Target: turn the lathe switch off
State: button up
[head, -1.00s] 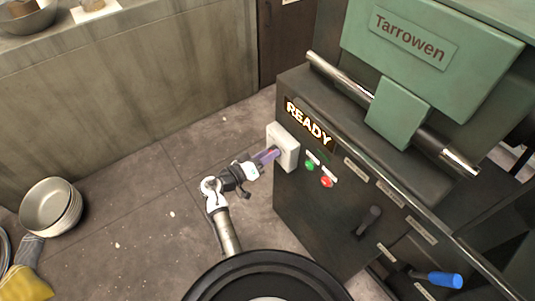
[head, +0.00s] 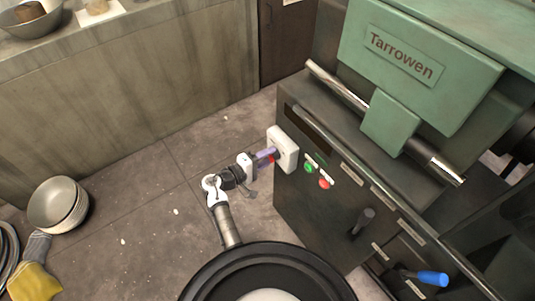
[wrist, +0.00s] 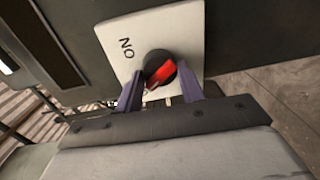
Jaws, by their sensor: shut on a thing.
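The lathe switch is a white plate (head: 288,150) on the left side of the dark lathe front. In the wrist view the plate (wrist: 118,38) carries the word ON and a round black knob with a red handle (wrist: 164,73). My gripper (head: 267,156) reaches the switch from the left. In the wrist view its two purple fingers (wrist: 159,90) stand on either side of the red handle and are shut on it. The lower lettering on the plate is mostly hidden by the fingers.
A green button (head: 309,168) and a red button (head: 324,183) sit right of the switch. A dark lever (head: 362,221) and a blue-handled lever (head: 432,278) stick out lower down. Stacked bowls (head: 58,204) stand on the floor at left. The floor between is clear.

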jog(key=shift+n+p, duration=0.4)
jog(key=shift+n, duration=0.5)
jog(key=o, duration=1)
jog(key=shift+c, duration=0.2)
jog(key=f+b+v, duration=0.1)
jog(key=b+v, duration=0.1)
jog(key=v, duration=1.2)
jog(key=shift+r, duration=0.5)
jog(key=shift+w, duration=0.15)
